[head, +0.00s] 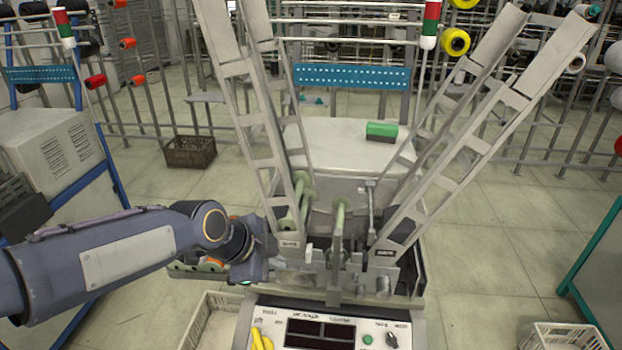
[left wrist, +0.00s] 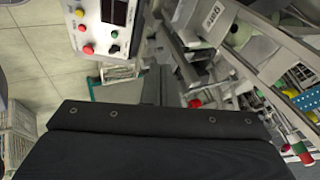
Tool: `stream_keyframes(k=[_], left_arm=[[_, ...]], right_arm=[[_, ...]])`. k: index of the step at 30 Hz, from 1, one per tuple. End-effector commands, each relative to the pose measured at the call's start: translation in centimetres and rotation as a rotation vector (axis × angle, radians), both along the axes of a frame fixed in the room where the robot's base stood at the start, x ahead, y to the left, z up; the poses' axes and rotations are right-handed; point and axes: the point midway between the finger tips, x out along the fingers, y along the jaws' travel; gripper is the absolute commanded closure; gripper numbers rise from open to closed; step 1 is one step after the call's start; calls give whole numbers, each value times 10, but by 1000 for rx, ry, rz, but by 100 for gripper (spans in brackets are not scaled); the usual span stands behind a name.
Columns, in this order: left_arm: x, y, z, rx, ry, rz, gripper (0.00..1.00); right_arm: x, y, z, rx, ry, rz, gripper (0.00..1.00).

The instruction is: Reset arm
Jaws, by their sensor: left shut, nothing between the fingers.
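The winding machine stands in front of me in the head view, with a white top (head: 345,140) and tall slanted bobbin chutes (head: 247,105) on both sides. Metal winding parts (head: 345,275) sit low at its front, above a control panel (head: 325,330) with dark displays, a knob and buttons. The panel also shows in the left wrist view (left wrist: 108,25). My left gripper (head: 288,262) reaches in from the left to the front of the machine, beside the left chute's foot. It is shut and empty. Whether it touches the machine cannot be told. My right gripper is out of view.
A dark crate (head: 190,151) stands on the floor behind left, and a pale crate (head: 562,336) at lower right. Thread racks with cones (head: 455,42) fill the back. Floor (head: 480,240) right of the machine is clear.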

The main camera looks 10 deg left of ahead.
Motion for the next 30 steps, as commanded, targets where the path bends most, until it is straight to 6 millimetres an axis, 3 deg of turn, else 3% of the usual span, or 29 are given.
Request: stream_keyframes(k=[5, 12, 15, 18, 22, 30], left_arm=[[-30, 23, 11, -92, 75, 185, 100], [-134, 66, 15, -418, 340, 809, 100], [-169, 71, 8, -542, 437, 1037, 100], [-192, 72, 1, -631, 504, 1198, 100], [-206, 72, -5, -688, 548, 1302, 100], [-207, 72, -6, -697, 557, 1318, 100]], right_arm=[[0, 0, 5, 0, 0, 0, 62], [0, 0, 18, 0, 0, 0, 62], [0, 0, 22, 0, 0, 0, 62], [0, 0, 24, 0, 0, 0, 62], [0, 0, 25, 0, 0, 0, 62], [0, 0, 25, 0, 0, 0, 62]])
